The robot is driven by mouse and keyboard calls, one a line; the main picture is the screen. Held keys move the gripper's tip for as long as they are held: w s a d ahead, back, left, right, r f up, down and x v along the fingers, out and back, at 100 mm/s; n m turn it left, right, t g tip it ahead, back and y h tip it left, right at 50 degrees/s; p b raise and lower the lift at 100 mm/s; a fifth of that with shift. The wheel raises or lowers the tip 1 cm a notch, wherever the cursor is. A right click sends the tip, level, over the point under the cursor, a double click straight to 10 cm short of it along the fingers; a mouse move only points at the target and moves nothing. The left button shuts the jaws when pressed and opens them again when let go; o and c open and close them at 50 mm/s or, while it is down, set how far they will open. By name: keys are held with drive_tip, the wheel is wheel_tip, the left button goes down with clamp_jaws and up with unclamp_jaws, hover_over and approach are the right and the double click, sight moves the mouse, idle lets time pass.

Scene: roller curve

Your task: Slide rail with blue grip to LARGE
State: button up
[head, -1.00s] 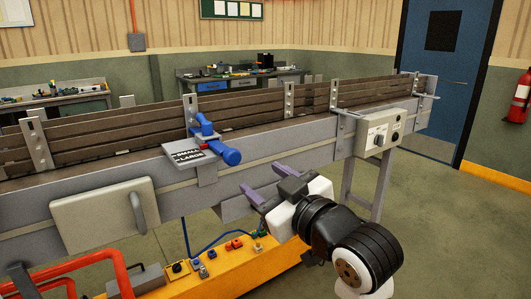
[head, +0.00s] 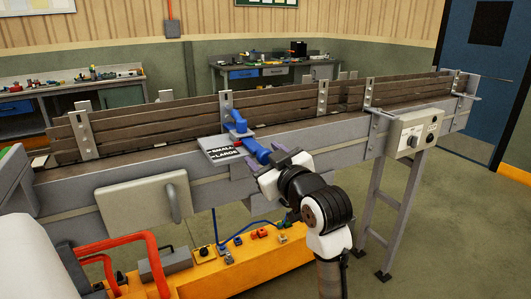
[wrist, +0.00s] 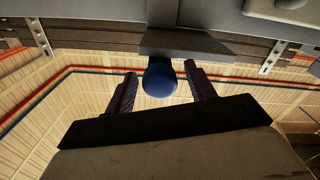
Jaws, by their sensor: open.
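The blue grip (head: 257,151) sticks out from the side of the conveyor on a blue bracket. Its round end (wrist: 159,78) shows in the wrist view. The rail (head: 180,118) of brown slats runs along the belt behind it. A sign plate (head: 220,158) left of the grip reads SMALL above LARGE, with a small red mark near its right edge. My gripper (head: 268,161) is at the grip's near end. In the wrist view its open fingers (wrist: 161,85) stand on both sides of the round end, with gaps visible. Contact is not visible.
A grey control box (head: 412,132) is fixed to the conveyor at right. A grey panel with a handle (head: 145,207) is at left. An orange base (head: 240,262) with red tubes lies below. Workbenches (head: 275,72) stand behind. Open floor lies at right.

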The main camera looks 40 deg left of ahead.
drive_tip(key=shift+a, duration=0.1)
clamp_jaws()
idle(0.3)
drive_tip(key=v, duration=0.3)
drive_tip(key=shift+s, duration=0.1)
drive_tip(key=shift+f, duration=0.1)
unclamp_jaws()
